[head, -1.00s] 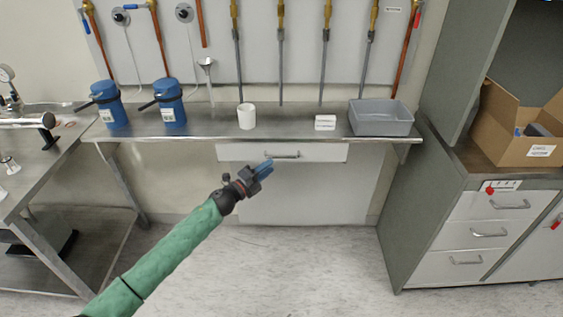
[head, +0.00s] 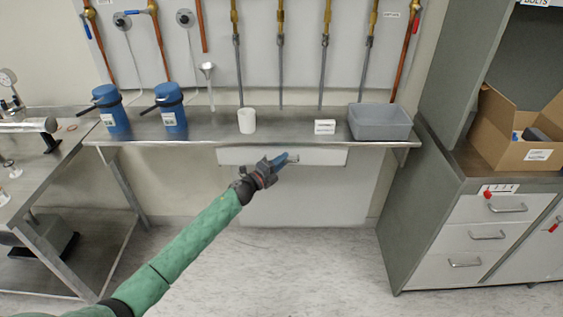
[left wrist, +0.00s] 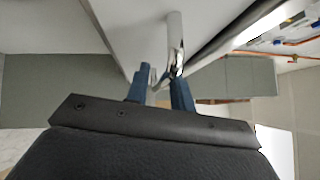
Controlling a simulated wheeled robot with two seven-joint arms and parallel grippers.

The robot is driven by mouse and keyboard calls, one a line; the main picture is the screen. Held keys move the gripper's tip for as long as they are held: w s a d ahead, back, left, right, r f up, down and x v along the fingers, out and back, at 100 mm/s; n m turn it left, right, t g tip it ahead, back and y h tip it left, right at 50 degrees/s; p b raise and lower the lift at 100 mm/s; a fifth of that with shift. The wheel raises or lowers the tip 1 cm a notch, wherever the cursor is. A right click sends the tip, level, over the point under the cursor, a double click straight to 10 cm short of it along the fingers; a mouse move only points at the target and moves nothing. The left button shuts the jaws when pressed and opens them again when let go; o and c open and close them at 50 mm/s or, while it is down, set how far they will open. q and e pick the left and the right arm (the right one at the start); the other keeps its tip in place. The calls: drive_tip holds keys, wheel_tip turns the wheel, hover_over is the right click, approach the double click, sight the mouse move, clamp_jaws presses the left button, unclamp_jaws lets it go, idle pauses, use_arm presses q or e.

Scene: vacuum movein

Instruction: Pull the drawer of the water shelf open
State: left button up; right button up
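The white drawer (head: 325,157) sits under the front edge of the metal water shelf (head: 300,138) and looks closed. Its metal handle (head: 294,160) is partly hidden by my left gripper (head: 279,161) in the head view. In the left wrist view the drawer front (left wrist: 138,28) fills the upper middle, and the handle (left wrist: 175,38) stands out just ahead of the fingers. My left gripper (left wrist: 161,84) is open, its two blue fingers apart. The handle's near end is close to the right-hand finger; I cannot tell whether they touch. My right gripper is not in view.
On the shelf stand two blue containers (head: 170,106), a white cup (head: 247,120), a small white label block (head: 325,127) and a grey tub (head: 380,122). A grey cabinet (head: 408,215) stands at right, a metal table (head: 35,180) at left. The floor before the drawer is clear.

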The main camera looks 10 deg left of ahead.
use_arm(q)
clamp_jaws()
drive_tip(key=shift+s, duration=0.15)
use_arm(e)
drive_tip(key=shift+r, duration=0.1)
